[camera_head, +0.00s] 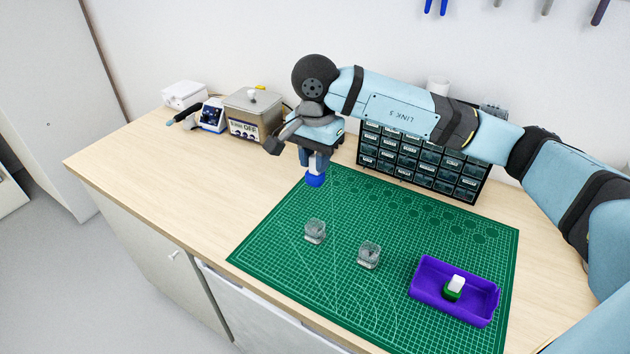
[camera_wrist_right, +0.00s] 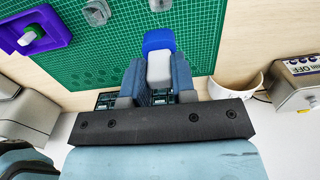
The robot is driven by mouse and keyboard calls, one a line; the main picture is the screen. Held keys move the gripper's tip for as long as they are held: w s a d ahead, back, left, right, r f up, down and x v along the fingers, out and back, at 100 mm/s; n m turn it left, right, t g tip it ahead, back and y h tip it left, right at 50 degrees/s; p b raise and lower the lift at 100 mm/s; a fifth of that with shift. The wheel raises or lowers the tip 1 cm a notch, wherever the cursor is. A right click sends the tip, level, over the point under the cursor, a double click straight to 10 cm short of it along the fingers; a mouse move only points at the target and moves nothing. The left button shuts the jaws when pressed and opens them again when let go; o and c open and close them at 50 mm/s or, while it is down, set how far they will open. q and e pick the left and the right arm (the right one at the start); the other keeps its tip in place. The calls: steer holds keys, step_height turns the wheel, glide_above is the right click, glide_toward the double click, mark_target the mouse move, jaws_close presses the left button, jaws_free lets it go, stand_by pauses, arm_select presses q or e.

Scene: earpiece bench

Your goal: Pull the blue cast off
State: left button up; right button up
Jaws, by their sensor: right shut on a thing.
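The blue cast (camera_head: 314,181) hangs below my right gripper (camera_head: 317,160), above the far left part of the green mat. In the right wrist view, my right gripper (camera_wrist_right: 159,84) is shut on a piece with a blue end, the blue cast (camera_wrist_right: 158,41), and a pale grey part (camera_wrist_right: 159,69) nearer the fingers. The blue end points away from the gripper. The two parts look joined, and the fingers hide the rest. My left gripper is in neither view.
Two clear cube-like blocks (camera_head: 316,231) (camera_head: 369,255) stand on the green mat (camera_head: 290,268). A purple tray (camera_head: 425,292) at right holds a green and white piece (camera_head: 455,287). A drawer cabinet (camera_head: 400,162) stands behind the mat; a cleaner box (camera_head: 243,128) stands at back left.

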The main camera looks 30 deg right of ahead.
steer(key=shift+r, duration=1.35)
steer(key=shift+r+p, duration=1.05)
steer(key=shift+r, duration=2)
